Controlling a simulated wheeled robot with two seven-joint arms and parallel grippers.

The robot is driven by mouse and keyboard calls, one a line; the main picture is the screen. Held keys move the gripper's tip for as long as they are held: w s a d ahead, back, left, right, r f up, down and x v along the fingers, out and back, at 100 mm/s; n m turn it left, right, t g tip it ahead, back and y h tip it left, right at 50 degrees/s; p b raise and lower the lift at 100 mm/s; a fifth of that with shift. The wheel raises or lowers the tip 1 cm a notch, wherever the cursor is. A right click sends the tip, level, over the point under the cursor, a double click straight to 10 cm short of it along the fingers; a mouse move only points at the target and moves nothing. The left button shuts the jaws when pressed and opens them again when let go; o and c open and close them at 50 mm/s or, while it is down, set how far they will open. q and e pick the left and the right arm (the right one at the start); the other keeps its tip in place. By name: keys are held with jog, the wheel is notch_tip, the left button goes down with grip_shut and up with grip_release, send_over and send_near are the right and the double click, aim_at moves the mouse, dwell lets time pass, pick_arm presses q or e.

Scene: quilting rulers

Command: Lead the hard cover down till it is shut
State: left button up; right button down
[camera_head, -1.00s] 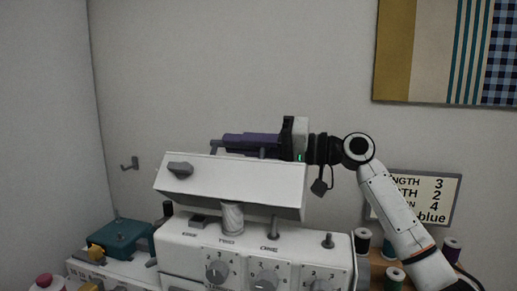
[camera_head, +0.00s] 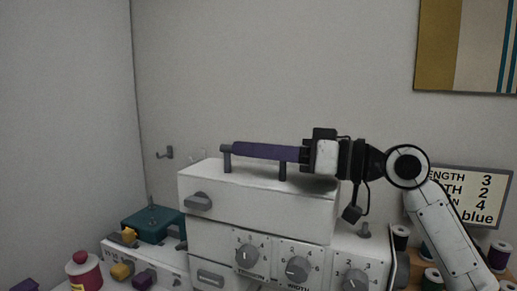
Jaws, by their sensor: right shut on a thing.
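The white hard cover (camera_head: 255,203) sits low over the white machine (camera_head: 215,243), its lower front edge along the top of the dial panel. I see no gap there, but cannot tell whether it is fully seated. A grey knob (camera_head: 198,201) is on the cover's front left. A dark purple handle (camera_head: 262,151) stands on two posts on top of the cover. My right gripper (camera_head: 309,153) is shut on the right end of this handle, its arm coming from the right. The thread spool under the cover is hidden. My left gripper is not in view.
Several dials are on the machine front. A teal box (camera_head: 152,223) and a red-pink bottle (camera_head: 83,270) stand at left. Thread spools (camera_head: 499,256) stand at right, below a lettered sign (camera_head: 472,194). A hook (camera_head: 165,153) is on the wall behind.

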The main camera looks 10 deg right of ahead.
jog(key=c, duration=1.8)
grip_release()
jog(key=shift+f, duration=0.1)
jog(key=shift+o, duration=0.2)
jog(key=shift+s, duration=0.1)
jog(key=b+v, duration=0.1)
jog(key=v, duration=0.8)
jog(key=shift+d, duration=0.25)
jog(key=shift+s+d, duration=0.25)
jog(key=shift+s, duration=0.1)
